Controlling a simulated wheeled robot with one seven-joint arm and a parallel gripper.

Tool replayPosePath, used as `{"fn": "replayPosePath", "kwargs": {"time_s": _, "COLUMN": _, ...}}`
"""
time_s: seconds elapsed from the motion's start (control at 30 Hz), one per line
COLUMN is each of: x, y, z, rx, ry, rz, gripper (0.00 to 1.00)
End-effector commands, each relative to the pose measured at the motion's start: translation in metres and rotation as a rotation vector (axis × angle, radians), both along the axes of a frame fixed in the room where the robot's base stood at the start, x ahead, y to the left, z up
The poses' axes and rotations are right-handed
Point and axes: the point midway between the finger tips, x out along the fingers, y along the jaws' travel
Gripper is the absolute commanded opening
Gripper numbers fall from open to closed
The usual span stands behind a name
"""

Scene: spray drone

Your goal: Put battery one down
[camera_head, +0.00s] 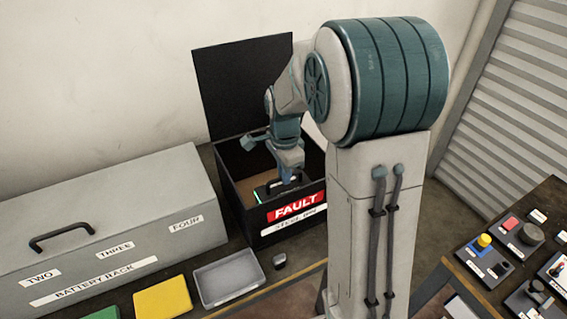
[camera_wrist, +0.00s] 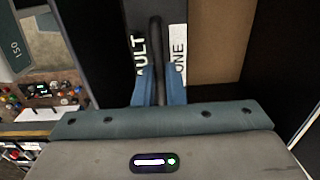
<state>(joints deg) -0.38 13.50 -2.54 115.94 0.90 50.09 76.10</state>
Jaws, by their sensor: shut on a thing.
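My gripper (camera_head: 286,178) is down inside an open black box (camera_head: 291,229) with a red FAULT label on its front. In the wrist view, my gripper's blue fingers (camera_wrist: 160,80) are closed on the black handle of battery one (camera_wrist: 179,88). The battery is dark, with white labels reading "ONE" and, partly cut off, "ULT". In the head view, part of battery one (camera_head: 264,190) and a green light show low in the box. The box's brown floor (camera_wrist: 222,40) shows beside it. Whether the battery touches the floor I cannot tell.
The box's black lid (camera_head: 240,85) stands open against the wall. A grey battery rack (camera_head: 120,215) labelled two, three and four is to the left. A grey tray (camera_head: 228,278) and a yellow block (camera_head: 162,300) lie in front. A control table (camera_head: 500,265) is at right.

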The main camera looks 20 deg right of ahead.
Motion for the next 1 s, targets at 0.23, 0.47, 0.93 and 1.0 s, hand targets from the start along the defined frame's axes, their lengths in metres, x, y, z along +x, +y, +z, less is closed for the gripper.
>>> {"fn": "replayPosePath", "kwargs": {"time_s": 0.23, "x": 0.001, "y": 0.000, "z": -0.002, "rx": 0.000, "ry": -0.006, "rz": 0.000, "gripper": 0.00}}
{"fn": "replayPosePath", "kwargs": {"time_s": 0.47, "x": 0.000, "y": 0.000, "z": -0.007, "rx": 0.000, "ry": 0.000, "rz": 0.000, "gripper": 0.13}}
{"fn": "replayPosePath", "kwargs": {"time_s": 0.93, "x": 0.001, "y": 0.000, "z": 0.001, "rx": 0.000, "ry": -0.003, "rz": 0.000, "gripper": 0.32}}
{"fn": "replayPosePath", "kwargs": {"time_s": 1.0, "x": 0.001, "y": 0.000, "z": 0.011, "rx": 0.000, "ry": -0.005, "rz": 0.000, "gripper": 0.32}}
